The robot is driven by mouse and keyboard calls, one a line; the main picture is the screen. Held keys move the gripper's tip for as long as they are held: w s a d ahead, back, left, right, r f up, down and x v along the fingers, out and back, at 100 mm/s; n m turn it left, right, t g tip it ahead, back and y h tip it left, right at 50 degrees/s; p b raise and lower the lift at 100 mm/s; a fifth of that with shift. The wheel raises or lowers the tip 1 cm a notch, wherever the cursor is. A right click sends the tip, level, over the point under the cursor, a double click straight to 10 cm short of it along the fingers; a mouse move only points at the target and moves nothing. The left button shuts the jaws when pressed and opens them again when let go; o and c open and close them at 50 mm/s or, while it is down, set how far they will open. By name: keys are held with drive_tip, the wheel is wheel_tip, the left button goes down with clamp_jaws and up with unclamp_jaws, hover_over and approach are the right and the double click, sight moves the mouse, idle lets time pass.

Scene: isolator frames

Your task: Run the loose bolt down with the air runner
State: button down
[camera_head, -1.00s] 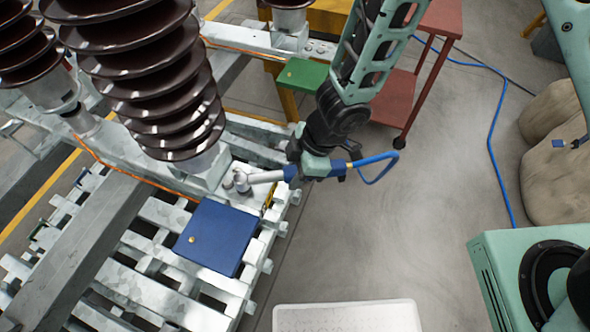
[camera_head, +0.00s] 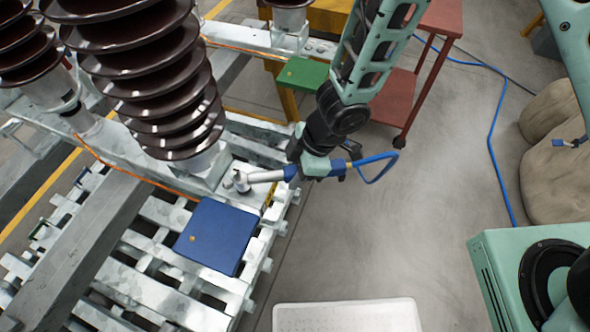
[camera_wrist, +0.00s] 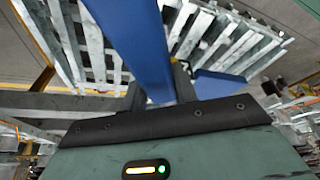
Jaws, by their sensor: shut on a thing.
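The air runner (camera_head: 265,176) is a silver tool with a blue body and a blue hose. My gripper (camera_head: 297,172) is shut on its blue handle; the blue handle (camera_wrist: 138,50) also fills the middle of the wrist view between the fingers. The runner's silver head (camera_head: 241,181) is over the steel frame at the foot of the large brown insulator (camera_head: 160,90). The bolt is hidden under the head, so I cannot tell whether the socket is seated on it.
A blue box (camera_head: 217,236) lies on the slatted steel frame (camera_head: 165,285) just in front of the runner head. A green box (camera_head: 303,73) and a red cart (camera_head: 395,95) stand behind my arm. Open floor (camera_head: 430,200) lies to the right, with a blue hose (camera_head: 492,140) across it.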

wheel_tip(320, 180, up, 7)
drive_tip(key=p, duration=0.7)
drive_tip(key=shift+r, duration=0.1)
idle(0.5)
